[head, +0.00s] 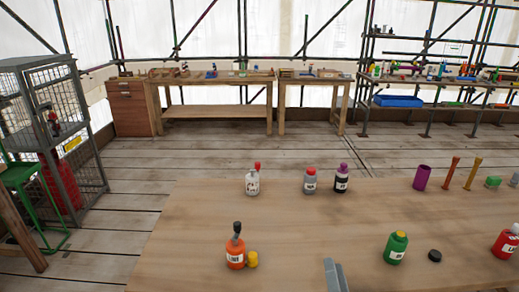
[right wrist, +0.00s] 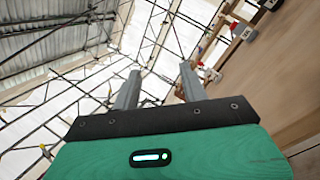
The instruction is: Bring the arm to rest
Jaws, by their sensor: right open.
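My right gripper (head: 337,275) shows at the bottom of the head view, over the near part of the wooden table (head: 310,225). In the right wrist view the two grey fingers of this gripper (right wrist: 157,88) stand apart with nothing between them. The wrist is tilted, so that view looks past the fingers toward scaffolding and white sheeting. My left gripper is in neither view.
On the table stand an orange bottle (head: 236,255), a yellow cap (head: 252,260), a green bottle (head: 395,247), a dark cap (head: 434,255), a red bottle (head: 505,243), a white bottle (head: 252,182) and a purple cup (head: 422,177). A cage (head: 60,130) stands left. The table's middle is clear.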

